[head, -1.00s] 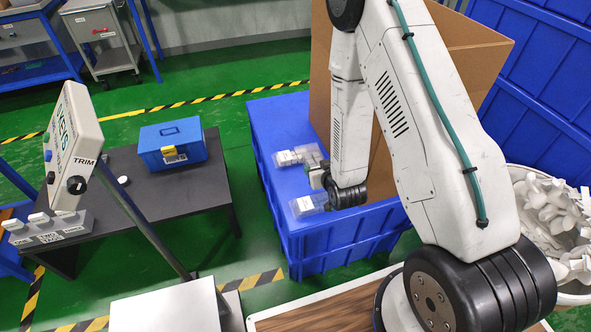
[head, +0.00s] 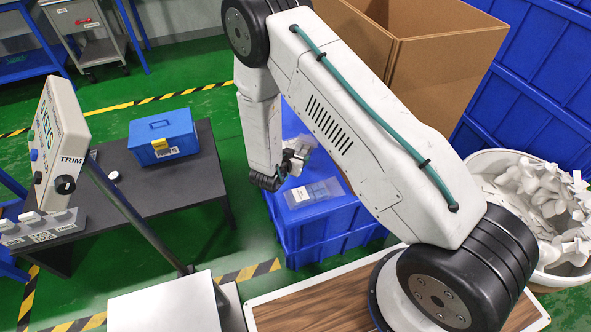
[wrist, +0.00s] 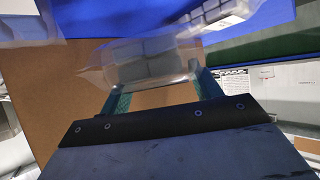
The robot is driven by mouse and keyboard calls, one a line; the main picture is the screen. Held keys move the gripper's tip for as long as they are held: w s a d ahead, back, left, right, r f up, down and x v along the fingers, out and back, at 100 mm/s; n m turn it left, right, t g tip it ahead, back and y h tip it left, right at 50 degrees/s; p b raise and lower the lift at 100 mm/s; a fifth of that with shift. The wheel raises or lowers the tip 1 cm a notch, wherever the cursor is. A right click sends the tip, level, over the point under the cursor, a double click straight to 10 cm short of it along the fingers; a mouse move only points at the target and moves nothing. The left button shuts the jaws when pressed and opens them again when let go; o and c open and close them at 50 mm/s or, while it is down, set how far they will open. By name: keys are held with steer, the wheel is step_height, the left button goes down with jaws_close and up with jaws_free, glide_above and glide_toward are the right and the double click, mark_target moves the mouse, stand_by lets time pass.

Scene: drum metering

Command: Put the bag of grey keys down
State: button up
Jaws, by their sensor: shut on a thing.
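My gripper (wrist: 160,92) is shut on a clear bag of grey keys (wrist: 150,62), which spans between the fingers in the wrist view. In the head view my gripper (head: 292,160) is over the blue crate (head: 330,240), with the held bag beside it, partly hidden by my arm. I cannot tell whether the held bag touches the crate top. Another clear bag with a white label (head: 313,193) lies flat on the crate's near part. A labelled bag (wrist: 215,12) also shows at the top of the wrist view.
An open cardboard box (head: 440,60) stands behind the crate. A dark table (head: 150,195) with a blue toolbox (head: 162,135) is at left. A control box on a post (head: 60,150) stands in front of it. A white tub of pale parts (head: 570,270) is at right.

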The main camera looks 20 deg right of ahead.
steer(key=shift+f, duration=3.05)
steer(key=o, duration=1.2)
steer(key=shift+f, duration=0.1)
